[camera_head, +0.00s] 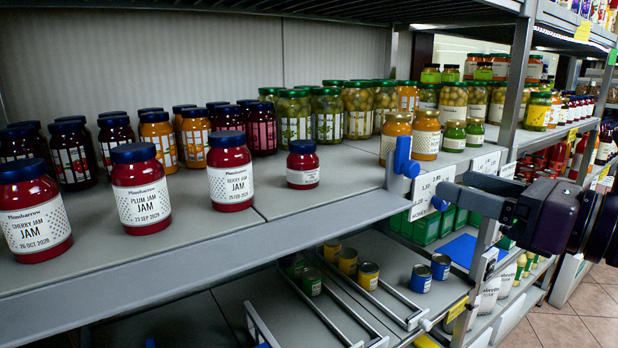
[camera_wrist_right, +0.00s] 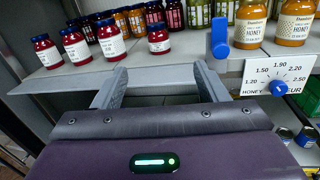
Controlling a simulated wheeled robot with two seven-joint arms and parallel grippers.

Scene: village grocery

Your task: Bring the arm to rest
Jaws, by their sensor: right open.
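My right gripper (camera_head: 455,188) reaches in from the right in the head view, in front of the shelf front and the price label. Its dark purple body is to the right, and its two grey fingers point left. In the right wrist view the fingers (camera_wrist_right: 160,82) are apart with nothing between them, and the shelf's front edge shows beyond. The gripper appears clear of the jars. My left gripper is not in view.
Jam jars (camera_head: 141,190) stand on the upper shelf (camera_head: 330,185), left of a blue upright piece (camera_head: 403,158). Honey jars (camera_head: 426,135) stand right of it, above a price dial (camera_wrist_right: 279,85). Cans (camera_head: 420,278) stand on the lower shelf. The aisle floor (camera_head: 575,325) is right.

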